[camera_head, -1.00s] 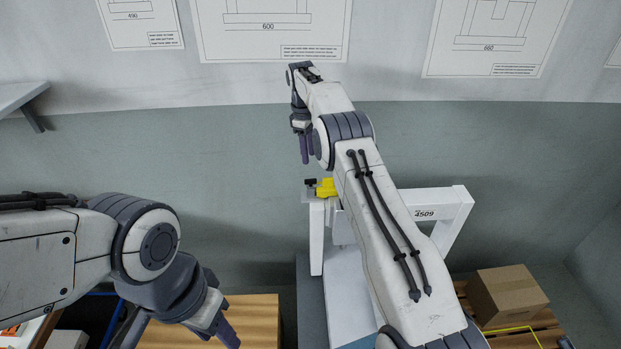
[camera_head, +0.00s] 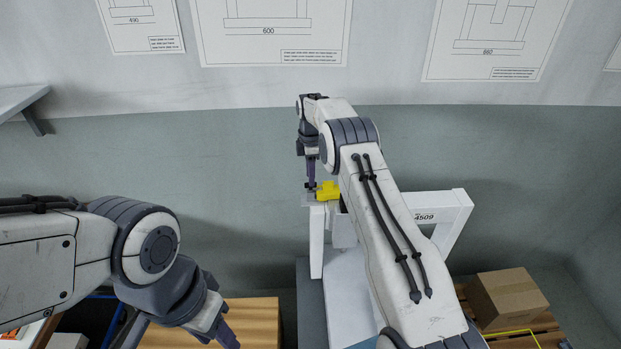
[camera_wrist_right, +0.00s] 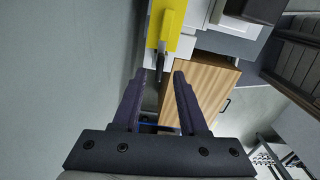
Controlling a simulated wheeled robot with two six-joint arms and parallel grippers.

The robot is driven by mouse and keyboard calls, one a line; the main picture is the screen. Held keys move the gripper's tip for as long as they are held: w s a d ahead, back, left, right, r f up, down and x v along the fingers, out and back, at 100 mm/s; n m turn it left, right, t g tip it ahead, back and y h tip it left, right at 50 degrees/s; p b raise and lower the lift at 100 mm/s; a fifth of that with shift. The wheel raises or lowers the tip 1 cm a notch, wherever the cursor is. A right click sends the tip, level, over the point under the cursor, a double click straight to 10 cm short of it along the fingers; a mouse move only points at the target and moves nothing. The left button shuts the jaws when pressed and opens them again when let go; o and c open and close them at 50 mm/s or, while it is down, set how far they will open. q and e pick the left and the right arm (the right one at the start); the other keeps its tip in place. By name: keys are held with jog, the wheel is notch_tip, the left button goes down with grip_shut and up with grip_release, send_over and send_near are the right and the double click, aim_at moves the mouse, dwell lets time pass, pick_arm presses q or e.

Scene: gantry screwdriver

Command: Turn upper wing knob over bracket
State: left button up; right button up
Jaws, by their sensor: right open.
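A yellow part (camera_head: 328,190) sits on top of the white gantry frame. It also shows at the top of the right wrist view (camera_wrist_right: 168,22). A small dark wing knob (camera_wrist_right: 160,64) sticks out from its end. My right gripper (camera_head: 311,184) points down at the knob, beside the yellow part. In the right wrist view its two fingers (camera_wrist_right: 160,76) are apart, with the knob between or just beyond the tips; contact is not visible. In the head view the fingers mostly cover the knob. My left gripper (camera_head: 224,338) is low at the left, empty-looking and partly cut off.
The white gantry frame (camera_head: 455,212) marked 4509 stands under my right arm. A cardboard box (camera_head: 508,296) is at the lower right. A wooden-topped cabinet (camera_head: 255,318) is at the lower left. A grey wall shelf (camera_head: 18,98) is at the far left.

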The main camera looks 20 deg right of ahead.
jog(key=shift+f, duration=1.25)
grip_shut()
jog(key=shift+m, duration=0.6)
grip_release()
